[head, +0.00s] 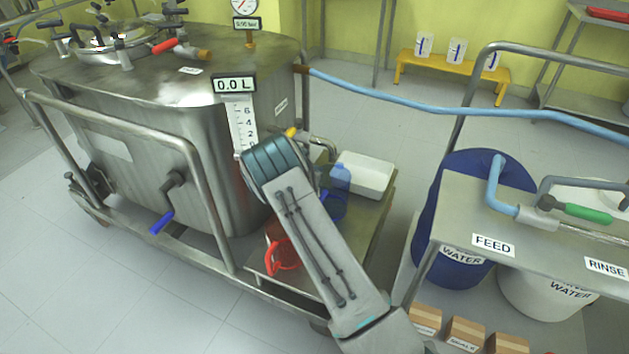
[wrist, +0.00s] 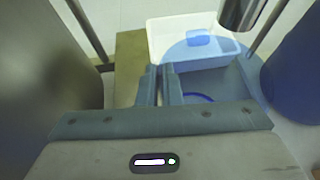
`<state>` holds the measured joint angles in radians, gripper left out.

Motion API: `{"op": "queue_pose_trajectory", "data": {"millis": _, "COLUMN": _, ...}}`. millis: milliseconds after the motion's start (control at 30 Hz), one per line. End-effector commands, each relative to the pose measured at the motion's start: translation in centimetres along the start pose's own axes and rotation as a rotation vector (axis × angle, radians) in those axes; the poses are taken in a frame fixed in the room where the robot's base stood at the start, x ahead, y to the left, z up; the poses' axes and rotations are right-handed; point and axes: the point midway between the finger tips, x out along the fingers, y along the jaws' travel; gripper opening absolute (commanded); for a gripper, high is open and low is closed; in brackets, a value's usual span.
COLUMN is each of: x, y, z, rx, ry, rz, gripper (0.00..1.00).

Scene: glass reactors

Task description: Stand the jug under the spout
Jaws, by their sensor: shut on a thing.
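A clear blue jug (head: 340,192) stands upright at the right of the tank, beside the white tub, partly hidden by my arm in the head view. In the wrist view the jug (wrist: 225,88) shows from above, just beyond and to the right of the fingers. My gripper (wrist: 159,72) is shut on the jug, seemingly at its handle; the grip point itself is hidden. A metal spout (wrist: 243,12) hangs above the jug's far right side in the wrist view. I cannot tell whether the jug touches the shelf under it.
A white tub (head: 366,174) sits behind the jug on the low shelf (head: 372,222). A red jug (head: 281,250) stands at the front, beside my arm. The steel tank (head: 180,150) bounds the left; a blue barrel (head: 440,225) stands to the right.

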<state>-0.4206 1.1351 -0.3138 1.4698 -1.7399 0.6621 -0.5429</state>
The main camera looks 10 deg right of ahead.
Motion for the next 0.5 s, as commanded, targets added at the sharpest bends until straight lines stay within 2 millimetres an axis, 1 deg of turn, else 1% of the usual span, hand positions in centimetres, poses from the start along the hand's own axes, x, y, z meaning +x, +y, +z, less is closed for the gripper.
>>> {"op": "queue_pose_trajectory", "data": {"millis": 167, "x": 0.6, "y": 0.0, "z": -1.1, "rx": 0.001, "ry": -0.002, "rz": 0.000, "gripper": 0.00}}
{"op": "queue_pose_trajectory", "data": {"millis": 367, "x": 1.8, "y": 0.2, "z": -3.8, "rx": 0.002, "ry": -0.002, "rz": 0.001, "gripper": 0.00}}
{"op": "queue_pose_trajectory", "data": {"millis": 500, "x": 1.8, "y": 0.5, "z": -3.7, "rx": 0.003, "ry": -0.003, "rz": 0.002, "gripper": 0.00}}
